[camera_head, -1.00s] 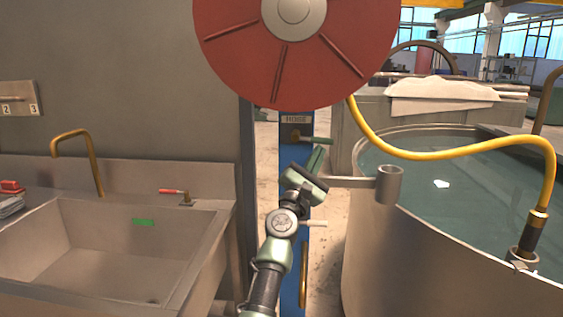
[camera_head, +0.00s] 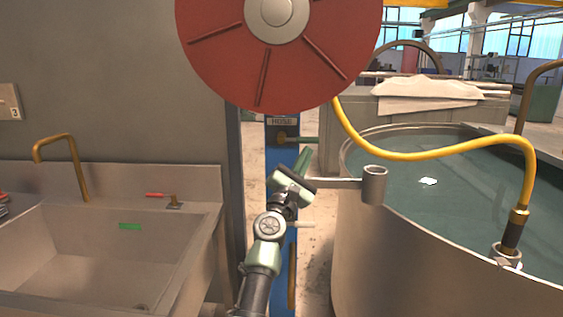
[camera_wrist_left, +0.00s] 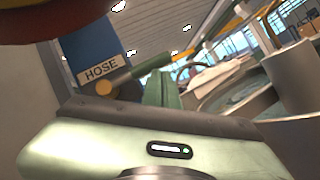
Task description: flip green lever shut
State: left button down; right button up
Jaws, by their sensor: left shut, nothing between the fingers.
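The green lever (camera_head: 302,139) sticks out to the right from a brass valve on the blue post, just under the HOSE label. It lies roughly level in the head view. It also shows in the left wrist view, where the lever (camera_wrist_left: 151,64) slopes up to the right from its brass pivot. My left gripper (camera_head: 305,158) is shut and empty, with its green fingers pointing up just below the lever. In the left wrist view the fingers (camera_wrist_left: 160,88) appear just under the lever; I cannot tell whether they touch it. My right gripper is out of view.
A red hose reel (camera_head: 270,80) hangs above the post. A metal cup on a bracket (camera_head: 374,186) juts out right of my left gripper. A water tank (camera_head: 400,250) with a yellow hose (camera_head: 430,155) stands at the right, a sink (camera_head: 60,290) at the left.

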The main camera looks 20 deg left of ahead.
pick_arm(q)
jog(key=v, duration=0.7)
jog(key=shift+s, duration=0.1)
